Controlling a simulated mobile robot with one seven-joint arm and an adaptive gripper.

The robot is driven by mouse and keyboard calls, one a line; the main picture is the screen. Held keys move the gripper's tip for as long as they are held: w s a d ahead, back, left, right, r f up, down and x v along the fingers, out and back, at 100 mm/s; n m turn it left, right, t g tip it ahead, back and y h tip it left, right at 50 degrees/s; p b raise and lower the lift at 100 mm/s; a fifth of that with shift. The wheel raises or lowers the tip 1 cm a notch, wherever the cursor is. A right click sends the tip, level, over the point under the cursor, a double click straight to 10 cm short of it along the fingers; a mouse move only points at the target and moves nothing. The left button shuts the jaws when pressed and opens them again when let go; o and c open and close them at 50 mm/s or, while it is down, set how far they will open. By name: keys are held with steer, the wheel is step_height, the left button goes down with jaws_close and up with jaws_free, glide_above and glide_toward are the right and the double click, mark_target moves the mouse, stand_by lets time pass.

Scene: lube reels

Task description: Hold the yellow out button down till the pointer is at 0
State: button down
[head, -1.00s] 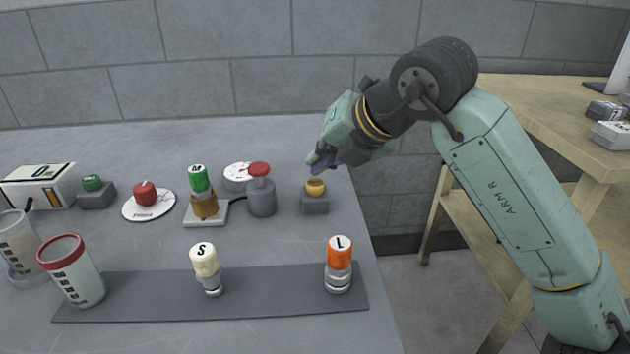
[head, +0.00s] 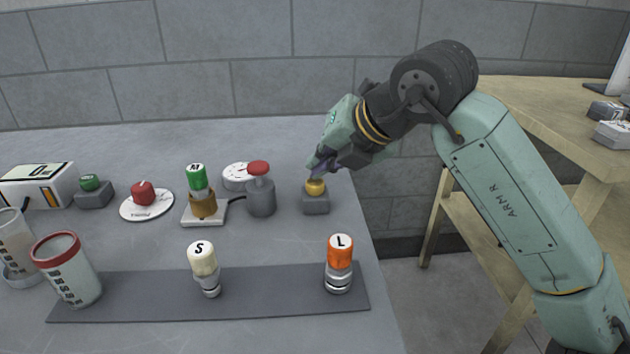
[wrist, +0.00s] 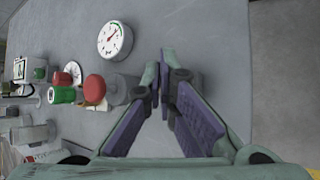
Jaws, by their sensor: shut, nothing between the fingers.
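The yellow button (head: 316,187) sits on a small grey box (head: 316,204) near the right edge of the bench. My gripper (head: 316,171) is shut and empty, its fingertips right at the top of the button; I cannot tell whether it is pressed down. In the wrist view my gripper (wrist: 160,88) hides the button. The round white gauge (wrist: 115,40) shows there with a green arc and a pointer slanting towards the upper right; its numbers are too small to read. In the head view the gauge (head: 238,176) is partly behind the red-topped grey cylinder.
The red-topped grey cylinder (head: 260,190) stands just left of the button. A green-capped M fitting (head: 198,178), a red knob (head: 142,192) and a green button (head: 91,183) lie further left. S (head: 203,258) and L (head: 340,250) nozzles stand on a dark mat in front.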

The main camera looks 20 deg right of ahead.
mark_target(320, 180)
steer(key=shift+f+b, duration=0.5)
stand_by(0.3)
steer(key=shift+r, duration=0.1)
stand_by(2.6)
steer(key=shift+r+p, duration=0.5)
steer(key=shift+r, duration=0.35)
steer(key=shift+r, duration=0.1)
steer(key=shift+r+p, duration=1.55)
steer(key=shift+r, duration=0.9)
